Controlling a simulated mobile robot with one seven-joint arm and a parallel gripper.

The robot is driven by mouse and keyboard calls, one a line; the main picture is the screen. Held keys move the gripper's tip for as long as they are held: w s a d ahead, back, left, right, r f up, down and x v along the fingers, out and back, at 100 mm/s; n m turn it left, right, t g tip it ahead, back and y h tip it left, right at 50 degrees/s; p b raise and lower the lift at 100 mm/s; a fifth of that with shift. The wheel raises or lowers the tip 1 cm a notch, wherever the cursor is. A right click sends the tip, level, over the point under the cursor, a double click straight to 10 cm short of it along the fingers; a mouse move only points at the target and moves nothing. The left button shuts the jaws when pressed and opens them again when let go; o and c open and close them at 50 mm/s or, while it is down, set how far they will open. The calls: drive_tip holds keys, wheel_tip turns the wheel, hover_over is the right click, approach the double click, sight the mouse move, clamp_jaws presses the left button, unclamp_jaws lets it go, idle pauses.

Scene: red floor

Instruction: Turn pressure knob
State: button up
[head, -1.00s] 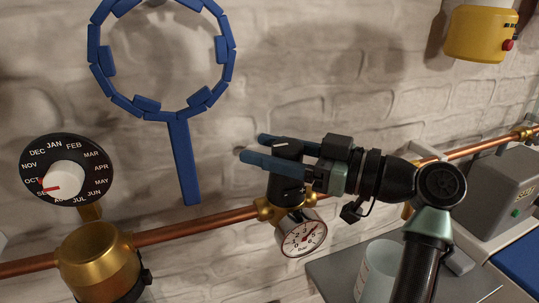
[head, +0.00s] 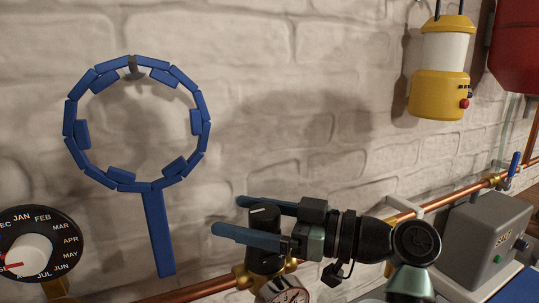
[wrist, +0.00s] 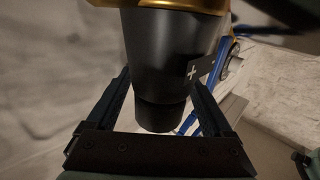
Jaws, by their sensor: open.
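The pressure knob (head: 265,217) is a black cylinder on top of a brass fitting on a copper pipe. A round white pressure gauge (head: 285,296) hangs below it, cut by the bottom edge of the head view. My gripper (head: 228,215) is open. Its two blue fingers lie on either side of the knob, one in front and one behind, with tips reaching past it to the left. In the wrist view the dark knob (wrist: 168,55), with a plus mark on its side, stands between the spread fingers (wrist: 165,76). Gaps show beside it there.
A blue ring on a stem (head: 158,230) is at the left on the brick wall. A month dial (head: 30,250) is at lower left. A yellow lantern (head: 438,95) hangs at upper right. A grey box (head: 490,240) stands at the right near the copper pipe (head: 405,215).

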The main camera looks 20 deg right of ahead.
sight(261, 206)
drive_tip(key=shift+r+t+p, duration=0.1)
drive_tip(key=shift+t+p, duration=0.2)
drive_tip(key=shift+p, duration=0.05)
